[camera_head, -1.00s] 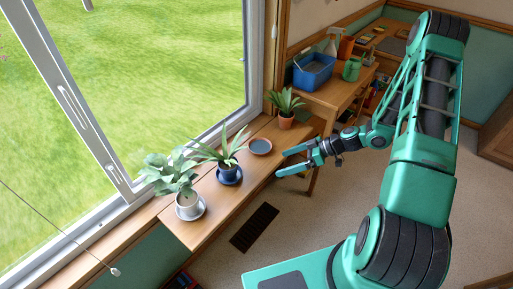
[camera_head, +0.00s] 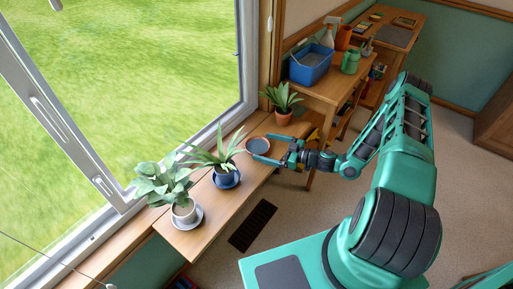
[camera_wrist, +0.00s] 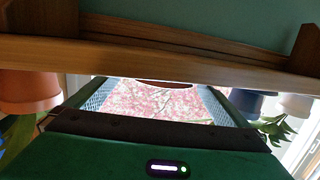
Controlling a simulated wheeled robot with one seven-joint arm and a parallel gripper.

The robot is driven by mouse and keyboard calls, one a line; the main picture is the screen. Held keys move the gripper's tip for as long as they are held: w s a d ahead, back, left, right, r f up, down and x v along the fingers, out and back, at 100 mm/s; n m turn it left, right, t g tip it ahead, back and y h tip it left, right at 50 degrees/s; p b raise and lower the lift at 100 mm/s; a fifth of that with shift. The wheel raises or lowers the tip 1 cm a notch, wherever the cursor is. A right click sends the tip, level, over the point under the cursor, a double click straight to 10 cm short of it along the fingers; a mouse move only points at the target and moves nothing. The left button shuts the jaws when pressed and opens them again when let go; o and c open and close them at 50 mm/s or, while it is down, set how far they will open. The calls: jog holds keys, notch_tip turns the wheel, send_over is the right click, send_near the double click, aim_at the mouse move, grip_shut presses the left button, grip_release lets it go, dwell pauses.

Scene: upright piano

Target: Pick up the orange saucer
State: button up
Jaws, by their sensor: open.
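The orange saucer (camera_head: 258,146) lies on the wooden window ledge in the head view, with an orange rim and a grey-blue inside. It sits between the blue-potted plant and the terracotta pot. My gripper (camera_head: 262,148) is open at the saucer, its green fingers reaching in from the right, one on the far side and one on the near side. I cannot tell whether they touch it. In the wrist view, which appears upside down, a thin reddish-brown rim, likely the saucer (camera_wrist: 165,84), shows at the ledge edge between my fingers.
The ledge (camera_head: 200,232) also bears a blue-potted plant (camera_head: 226,179), a white-potted plant (camera_head: 184,213) and a terracotta-potted plant (camera_head: 283,115). A bench behind holds a blue bin (camera_head: 311,66) and a green watering can (camera_head: 350,63). The window stands left of the ledge.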

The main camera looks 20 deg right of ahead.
aim_at(248, 142)
jog(key=x, duration=0.8)
jog(key=shift+a+r, duration=0.2)
jog(key=shift+a, duration=0.05)
jog(key=c, duration=1)
